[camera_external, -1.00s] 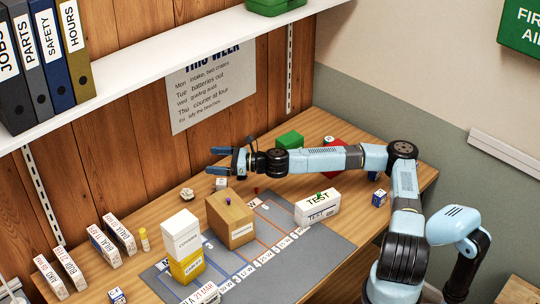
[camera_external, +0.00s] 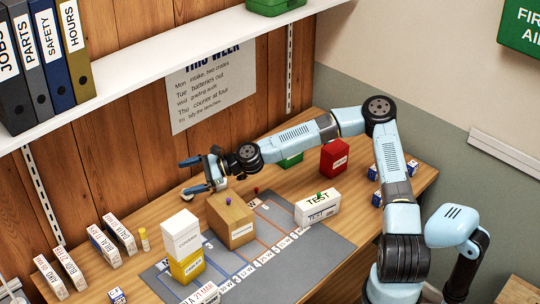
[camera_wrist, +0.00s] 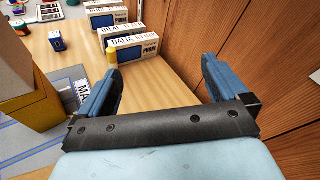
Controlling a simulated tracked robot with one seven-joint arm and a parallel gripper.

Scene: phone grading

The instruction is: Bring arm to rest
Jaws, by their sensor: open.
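My gripper (camera_external: 188,175) is open and empty, above the back of the wooden bench (camera_external: 160,217), to the left of the arm's elbow.
Several phone boxes (camera_external: 119,234) stand at the left. A white box on a yellow box (camera_external: 186,265), a white TEST box (camera_external: 317,207) and a red box (camera_external: 334,158) stand on the bench. The shelf (camera_external: 170,59) runs above along the wood wall.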

